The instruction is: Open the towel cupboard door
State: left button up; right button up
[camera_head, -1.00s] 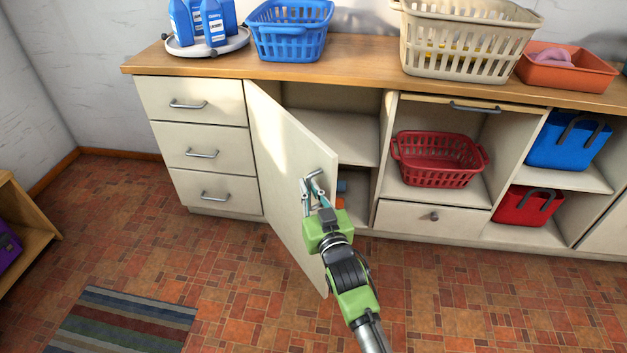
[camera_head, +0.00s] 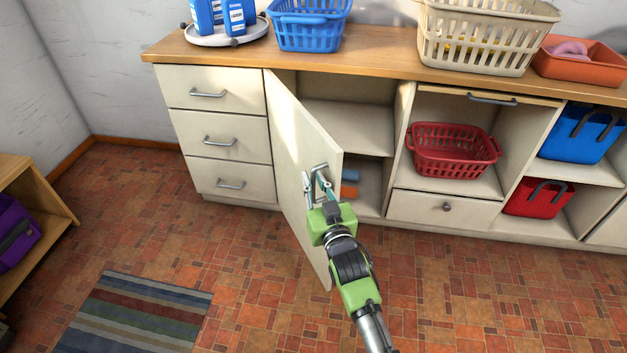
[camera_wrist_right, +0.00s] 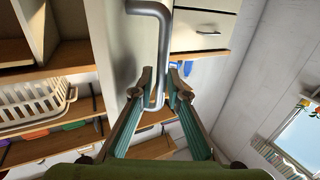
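The cream cupboard door (camera_head: 296,150) stands partly open, hinged on its left beside the drawers and swung out into the room. Its metal bar handle (camera_head: 318,170) is near the free edge. My right gripper (camera_head: 317,186) is at this handle. In the right wrist view the two fingertips (camera_wrist_right: 162,82) lie close on either side of the handle bar (camera_wrist_right: 160,60), shut on it. Behind the door, the cupboard (camera_head: 345,127) shows a shelf, with a blue item (camera_head: 350,174) and an orange item (camera_head: 348,190) below, partly hidden. My left gripper is not in view.
Three closed drawers (camera_head: 220,140) are left of the door. A red basket (camera_head: 453,150) sits in the open compartment to the right. A striped rug (camera_head: 135,315) and a wooden shelf unit (camera_head: 45,190) are at the left. The tiled floor before the door is clear.

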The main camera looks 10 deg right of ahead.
jog(key=s+d, duration=0.1)
jog(key=s, duration=1.1)
jog(key=shift+d, duration=0.25)
